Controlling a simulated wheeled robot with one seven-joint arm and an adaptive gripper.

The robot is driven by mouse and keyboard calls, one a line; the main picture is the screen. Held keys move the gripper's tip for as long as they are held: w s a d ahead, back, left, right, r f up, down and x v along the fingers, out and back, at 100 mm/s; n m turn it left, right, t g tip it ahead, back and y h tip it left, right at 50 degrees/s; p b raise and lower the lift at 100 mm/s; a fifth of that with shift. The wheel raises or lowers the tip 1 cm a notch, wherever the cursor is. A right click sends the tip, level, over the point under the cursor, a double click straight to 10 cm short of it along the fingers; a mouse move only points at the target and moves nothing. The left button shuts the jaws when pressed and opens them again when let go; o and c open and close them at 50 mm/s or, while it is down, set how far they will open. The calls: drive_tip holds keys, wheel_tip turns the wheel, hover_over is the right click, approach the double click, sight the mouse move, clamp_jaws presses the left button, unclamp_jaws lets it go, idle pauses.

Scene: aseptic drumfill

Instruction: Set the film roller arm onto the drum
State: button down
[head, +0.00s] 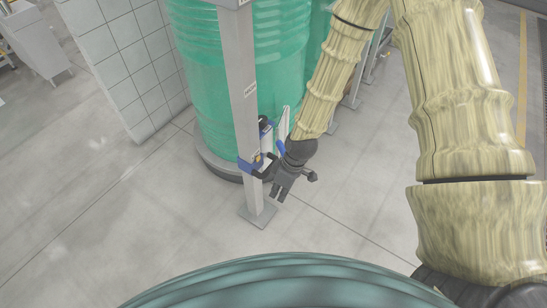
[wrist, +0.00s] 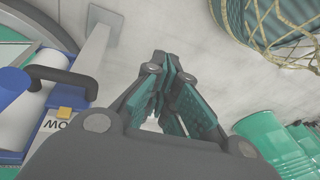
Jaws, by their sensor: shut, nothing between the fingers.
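The large green drum (head: 235,85) stands upright on a low grey round base (head: 215,168). Beside it, partly behind a grey post, is the film roller arm, with blue parts (head: 248,165), a white upright part and a black handle. In the wrist view a blue end (wrist: 13,84), a curved black handle (wrist: 62,76) and a small yellow tab (wrist: 64,112) show at the left. My gripper (head: 280,194) is shut and empty, just right of the post's lower end. In the wrist view its fingers (wrist: 168,60) meet, apart from the handle.
The grey post (head: 243,110) rises from a square foot plate (head: 257,215) close to my gripper. A white tiled wall (head: 125,60) stands left of the drum. More green drums (wrist: 270,140) show at the wrist view's lower right. The floor in front is clear.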

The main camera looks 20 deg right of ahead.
drive_tip(key=w+d+r+n+b, duration=0.1)
drive_tip(key=w+r+n+b, duration=0.3)
drive_tip(key=w, duration=0.4)
drive_tip(key=w+d+r+n+b, duration=0.1)
drive_tip(key=w+r+n+b, duration=0.4)
drive_tip(key=w, duration=0.3)
drive_tip(key=shift+w+d+r, duration=0.15)
drive_tip(key=shift+d+r, duration=0.25)
drive_tip(key=shift+r, duration=0.05)
drive_tip(key=shift+f, duration=0.1)
drive_tip(key=b+x, duration=0.3)
drive_tip(key=x, duration=0.7)
drive_tip(key=shift+a+f, duration=0.1)
drive_tip(key=shift+a, duration=0.1)
drive_tip(key=d, duration=0.2)
drive_tip(key=d+r+b, duration=0.1)
drive_tip(key=d, duration=0.1)
drive_tip(key=shift+w+r, duration=0.1)
drive_tip(key=shift+w, duration=0.05)
